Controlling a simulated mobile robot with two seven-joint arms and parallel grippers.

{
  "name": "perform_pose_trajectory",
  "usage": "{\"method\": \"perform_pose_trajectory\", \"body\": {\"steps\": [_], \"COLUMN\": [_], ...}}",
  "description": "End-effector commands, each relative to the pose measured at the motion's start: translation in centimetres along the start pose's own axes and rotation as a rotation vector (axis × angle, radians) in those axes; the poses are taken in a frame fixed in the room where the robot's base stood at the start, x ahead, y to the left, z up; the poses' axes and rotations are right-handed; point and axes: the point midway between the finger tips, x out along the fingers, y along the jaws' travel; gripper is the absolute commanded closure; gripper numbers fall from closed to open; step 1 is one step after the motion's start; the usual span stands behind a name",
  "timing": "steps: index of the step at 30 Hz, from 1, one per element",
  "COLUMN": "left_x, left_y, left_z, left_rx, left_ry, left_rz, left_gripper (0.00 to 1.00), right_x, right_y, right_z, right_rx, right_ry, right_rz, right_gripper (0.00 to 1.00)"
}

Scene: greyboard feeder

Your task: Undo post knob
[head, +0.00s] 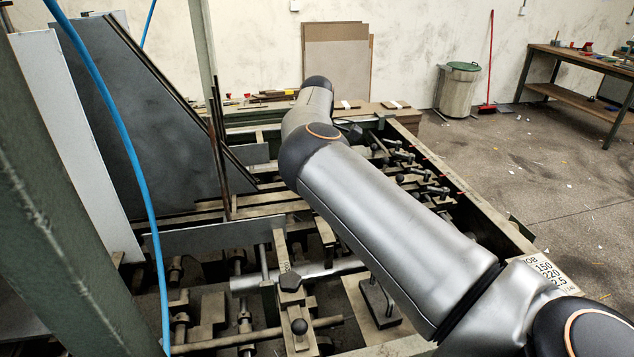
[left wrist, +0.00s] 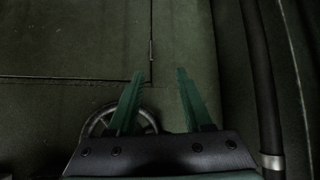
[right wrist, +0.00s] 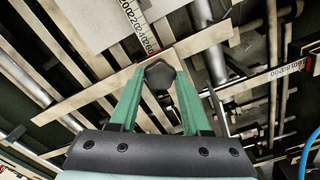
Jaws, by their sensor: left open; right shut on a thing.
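The dark, many-sided knob (right wrist: 160,77) is in the right wrist view, at a long pale metal bar. My right gripper (right wrist: 161,72) has its green fingers on either side of this knob and is shut on it. In the head view my right arm reaches across the feeder, and its gripper is hidden. Two other dark knobs show there, one lobed (head: 290,282) and one round (head: 299,327); I cannot tell whether either is the held one. My left gripper (left wrist: 160,72) is open and empty, facing a dark green panel (left wrist: 80,40).
A spoked handwheel (left wrist: 100,122) is partly behind my left fingers, and a black hose (left wrist: 262,80) runs at their right. Feeder bars, rods and several clamps (head: 400,155) crowd the bed. A blue hose (head: 135,160) hangs at left. Open floor (head: 560,170) lies to the right.

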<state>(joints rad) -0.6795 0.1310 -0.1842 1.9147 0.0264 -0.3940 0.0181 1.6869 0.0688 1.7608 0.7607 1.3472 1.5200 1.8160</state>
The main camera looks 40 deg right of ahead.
Motion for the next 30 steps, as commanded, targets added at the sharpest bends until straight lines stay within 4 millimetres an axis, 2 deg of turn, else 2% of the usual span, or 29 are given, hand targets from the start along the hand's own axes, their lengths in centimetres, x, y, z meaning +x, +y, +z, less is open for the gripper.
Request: {"method": "perform_pose_trajectory", "body": {"steps": [30], "left_x": [0.53], "left_y": [-0.06], "left_z": [0.56], "left_rx": [0.0], "left_ry": [0.0], "left_rz": [0.0], "left_gripper": [0.5], "right_x": [-0.06], "right_y": [0.03], "right_z": [-0.09], "right_rx": [-0.913], "right_ry": [0.001], "right_rz": [0.003], "right_gripper": [1.0]}}
